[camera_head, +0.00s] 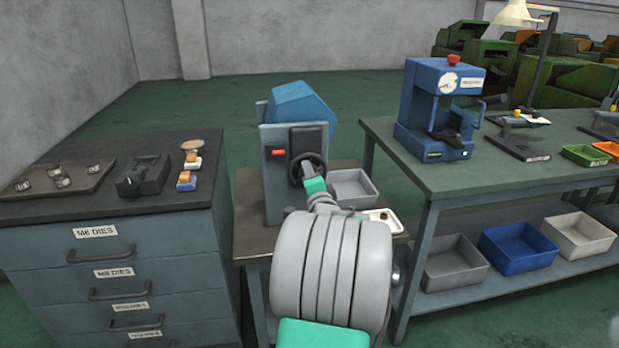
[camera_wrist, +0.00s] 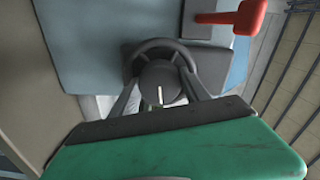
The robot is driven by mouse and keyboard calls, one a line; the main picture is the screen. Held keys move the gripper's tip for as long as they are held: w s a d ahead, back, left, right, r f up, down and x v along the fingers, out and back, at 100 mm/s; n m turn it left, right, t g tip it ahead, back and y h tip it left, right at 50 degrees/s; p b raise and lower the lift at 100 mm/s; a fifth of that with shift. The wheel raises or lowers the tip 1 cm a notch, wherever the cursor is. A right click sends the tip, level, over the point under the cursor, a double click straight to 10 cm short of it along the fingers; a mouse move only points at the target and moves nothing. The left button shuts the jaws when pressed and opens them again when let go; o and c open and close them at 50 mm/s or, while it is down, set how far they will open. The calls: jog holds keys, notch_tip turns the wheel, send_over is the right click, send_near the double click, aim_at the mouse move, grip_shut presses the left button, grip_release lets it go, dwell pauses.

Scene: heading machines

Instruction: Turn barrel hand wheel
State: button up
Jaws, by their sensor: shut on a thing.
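The barrel hand wheel (camera_head: 298,167) is a dark ring on the front of a blue-grey machine (camera_head: 275,190), below and right of a small red handle (camera_head: 278,152). In the wrist view the wheel (camera_wrist: 155,45) shows its rim and a round hub (camera_wrist: 160,82) with a pale line on it. My gripper (camera_wrist: 160,100) has one finger on each side of the hub and is shut on it. In the head view my gripper (camera_head: 308,176) reaches the wheel from the front, and my arm hides the machine's lower right part.
A grey bin (camera_head: 352,187) and a white tray (camera_head: 388,221) sit right of the machine. A drawer cabinet (camera_head: 120,250) stands to the left. A workbench (camera_head: 500,172) with a blue press (camera_head: 436,108) stands to the right.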

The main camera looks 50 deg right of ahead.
dwell(0.4)
jog(key=o, duration=1.4)
jog(key=v, duration=0.7)
jog(key=shift+s+a, duration=0.25)
